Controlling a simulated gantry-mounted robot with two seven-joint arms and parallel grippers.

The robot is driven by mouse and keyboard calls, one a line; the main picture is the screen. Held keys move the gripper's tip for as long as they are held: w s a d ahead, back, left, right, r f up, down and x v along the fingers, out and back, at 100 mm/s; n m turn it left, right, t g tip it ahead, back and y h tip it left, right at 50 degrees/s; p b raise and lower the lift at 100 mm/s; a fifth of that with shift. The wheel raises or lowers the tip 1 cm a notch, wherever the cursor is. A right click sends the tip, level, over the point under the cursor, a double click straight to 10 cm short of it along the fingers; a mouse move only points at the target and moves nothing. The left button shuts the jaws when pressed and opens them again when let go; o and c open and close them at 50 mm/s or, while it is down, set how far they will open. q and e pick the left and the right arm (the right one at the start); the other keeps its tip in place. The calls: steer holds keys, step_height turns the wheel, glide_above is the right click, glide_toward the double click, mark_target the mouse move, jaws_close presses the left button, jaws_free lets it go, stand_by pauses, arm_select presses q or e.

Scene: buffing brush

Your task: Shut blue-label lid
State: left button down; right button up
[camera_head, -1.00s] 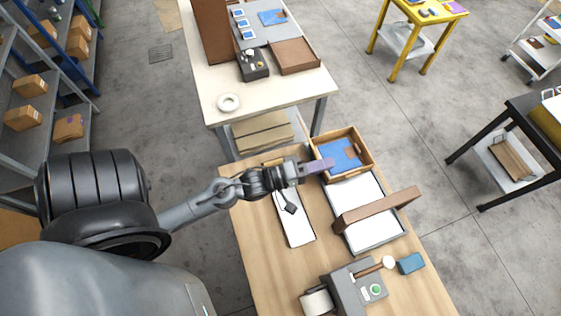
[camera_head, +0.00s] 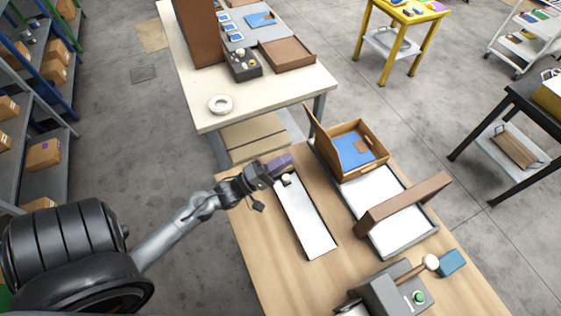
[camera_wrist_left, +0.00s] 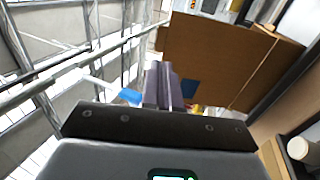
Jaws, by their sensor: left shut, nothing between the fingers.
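An open wooden box (camera_head: 376,139) with a blue piece (camera_head: 354,148) inside stands at the far end of the near table in the head view. Its thin brown lid (camera_head: 321,135) stands steeply raised along the box's left side. In the left wrist view the lid (camera_wrist_left: 215,55) is a broad brown panel beyond my fingers. My left gripper (camera_head: 284,163) is shut and empty, left of the lid; whether it touches the lid I cannot tell. Its purple-grey fingers (camera_wrist_left: 162,85) are together in the wrist view. My right gripper is not in view.
A white panel (camera_head: 305,215) lies below my left gripper. A white tray with a brown bar (camera_head: 402,203) across it lies in front of the box. A grey device (camera_head: 390,290) and blue block (camera_head: 452,262) stand nearer. A cream table (camera_head: 275,98) stands behind.

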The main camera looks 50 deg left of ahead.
mark_target(326, 135)
arm_select(q)
steer(key=x, duration=1)
steer(key=shift+w+r+p, duration=0.1)
steer(key=shift+w+p, duration=0.25)
steer(key=shift+r, duration=0.1)
